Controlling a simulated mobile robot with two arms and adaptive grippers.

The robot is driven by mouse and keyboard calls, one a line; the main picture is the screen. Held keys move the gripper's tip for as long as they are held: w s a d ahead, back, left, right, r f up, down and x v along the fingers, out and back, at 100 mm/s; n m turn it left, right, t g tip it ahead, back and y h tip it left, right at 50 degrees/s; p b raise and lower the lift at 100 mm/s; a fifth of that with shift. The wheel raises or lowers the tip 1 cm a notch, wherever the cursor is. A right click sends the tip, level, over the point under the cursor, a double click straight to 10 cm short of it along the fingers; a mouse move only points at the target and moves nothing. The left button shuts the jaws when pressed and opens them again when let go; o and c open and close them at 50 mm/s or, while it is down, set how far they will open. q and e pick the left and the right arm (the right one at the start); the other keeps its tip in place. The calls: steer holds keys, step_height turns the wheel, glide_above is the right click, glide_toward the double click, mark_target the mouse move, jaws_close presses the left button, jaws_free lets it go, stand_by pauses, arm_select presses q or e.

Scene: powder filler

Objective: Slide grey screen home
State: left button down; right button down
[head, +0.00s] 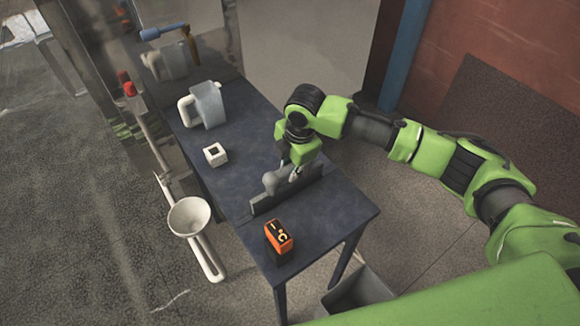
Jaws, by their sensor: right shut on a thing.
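The grey screen (266,204) appears as a low, dark grey upright panel across the blue-grey table. A lighter grey rounded piece (270,183) shows at its front; I cannot tell whether it is part of the panel. My right gripper (291,172) reaches down from the right at the panel's upper middle and is shut on it. The fingertips are small and partly hidden behind the wrist and the rounded piece. My left gripper is not in view.
An orange-and-black meter (279,237) stands near the table's (330,215) front edge. A small white cube (215,154) and a grey-white jug (209,104) stand farther back. A white funnel (189,216) is beside the table's left edge. A grey bin (357,288) is below right.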

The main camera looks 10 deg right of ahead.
steer(key=shift+f+b, duration=0.85)
steer(key=shift+f, duration=1.2)
steer(key=c, duration=1.8)
jaws_free()
steer(key=shift+o, duration=0.2)
step_height(320, 180, up, 12)
steer(key=s, duration=0.2)
steer(key=shift+d, duration=0.45)
steer(key=shift+s+f, duration=0.1)
